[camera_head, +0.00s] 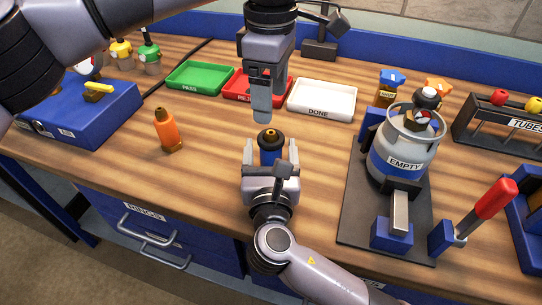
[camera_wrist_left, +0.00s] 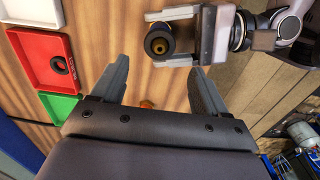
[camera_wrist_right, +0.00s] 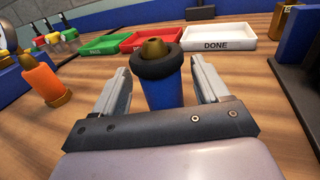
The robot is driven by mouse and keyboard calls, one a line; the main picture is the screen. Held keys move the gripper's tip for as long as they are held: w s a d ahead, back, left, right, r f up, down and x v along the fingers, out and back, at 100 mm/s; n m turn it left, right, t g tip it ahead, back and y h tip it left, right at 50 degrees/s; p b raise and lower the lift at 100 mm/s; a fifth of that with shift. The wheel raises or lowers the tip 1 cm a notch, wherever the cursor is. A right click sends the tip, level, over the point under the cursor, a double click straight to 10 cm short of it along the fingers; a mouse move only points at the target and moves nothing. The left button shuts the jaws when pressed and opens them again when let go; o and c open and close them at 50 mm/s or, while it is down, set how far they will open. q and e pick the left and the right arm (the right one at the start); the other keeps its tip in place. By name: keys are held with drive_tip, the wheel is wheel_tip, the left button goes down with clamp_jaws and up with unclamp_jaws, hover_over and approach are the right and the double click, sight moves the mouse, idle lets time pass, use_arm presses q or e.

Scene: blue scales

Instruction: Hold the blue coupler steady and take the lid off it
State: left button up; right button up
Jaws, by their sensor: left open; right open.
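The blue coupler (camera_wrist_right: 163,95) stands upright on the bench, with a dark ring-shaped top and a brass tip, which I take for its lid (camera_wrist_right: 157,63). In the head view the blue coupler (camera_head: 269,156) sits between the fingers of my right gripper (camera_head: 270,155). That gripper is open, one finger on each side, with gaps visible in the right wrist view. My left gripper (camera_head: 262,112) points down, above and slightly behind the coupler, open and empty. In the left wrist view the lid (camera_wrist_left: 159,43) shows from above, beyond the left gripper's fingertips (camera_wrist_left: 157,78).
An orange coupler (camera_head: 168,132) stands to the left. Green (camera_head: 200,78), red (camera_head: 236,88) and white DONE (camera_head: 322,101) trays lie behind. The red tray holds a dark ring (camera_wrist_left: 62,68). A grey EMPTY cylinder (camera_head: 408,158) on a dark stand (camera_head: 358,225) blocks the right side.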

sight(266, 134)
drive_tip(key=shift+w, duration=0.35)
clamp_jaws()
use_arm(q)
drive_tip(key=shift+s+a+n+h, duration=0.35)
drive_tip(key=shift+n+h, duration=0.15)
drive_tip(key=shift+n, duration=0.2)
drive_tip(key=shift+c, duration=0.4)
drive_tip(key=s+a+r+n+t+h, duration=0.1)
drive_tip(key=a+r+n+t+h, duration=0.15)
drive_tip(key=a+n, duration=0.3)
drive_tip(key=shift+n+g+h, duration=0.35)
drive_tip(key=shift+n+g, duration=0.1)
drive_tip(key=x, duration=1.1)
drive_tip(key=shift+w+d, duration=0.1)
drive_tip(key=shift+d, duration=0.3)
